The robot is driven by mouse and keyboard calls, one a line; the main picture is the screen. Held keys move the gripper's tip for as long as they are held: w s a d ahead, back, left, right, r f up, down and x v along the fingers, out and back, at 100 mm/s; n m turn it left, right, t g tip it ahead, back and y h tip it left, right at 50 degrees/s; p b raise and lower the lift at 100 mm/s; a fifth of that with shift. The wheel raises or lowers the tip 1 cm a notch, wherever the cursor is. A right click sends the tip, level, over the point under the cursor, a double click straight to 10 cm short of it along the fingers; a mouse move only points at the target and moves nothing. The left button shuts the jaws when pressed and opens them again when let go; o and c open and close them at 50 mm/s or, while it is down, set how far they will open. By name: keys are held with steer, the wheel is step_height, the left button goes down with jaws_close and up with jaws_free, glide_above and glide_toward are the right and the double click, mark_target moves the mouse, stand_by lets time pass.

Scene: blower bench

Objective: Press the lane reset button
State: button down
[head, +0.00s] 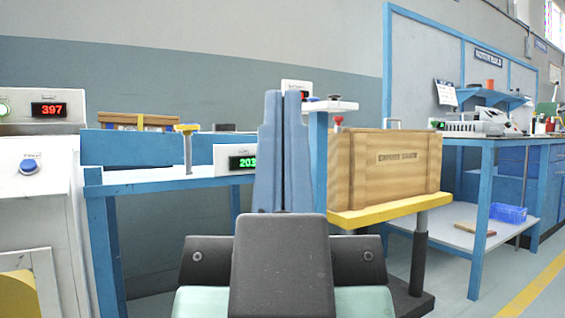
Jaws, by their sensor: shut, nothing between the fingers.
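A round blue button (29,166) sits on the front of a white machine at the far left, under a small label too small to read. A green round button (4,108) is at the left edge, beside a red display reading 397. A red-topped knob (338,122) stands right of centre, by the wooden crate. I cannot tell from the labels which is the lane reset button. My gripper (283,98) is in the middle, its two blue fingers together and pointing up and away. It is shut and empty, well right of the blue button, and hides part of the bench behind.
A blue-framed bench (150,185) carries a yellow-capped post (187,129) and a green display (241,160). A wooden crate (400,165) rests on a yellow-edged stand (395,209) to the right. Another blue bench (478,220) stands farther right, with open floor in front.

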stand_by(0.8)
step_height(320, 180, up, 32)
steer(key=p, duration=3.2)
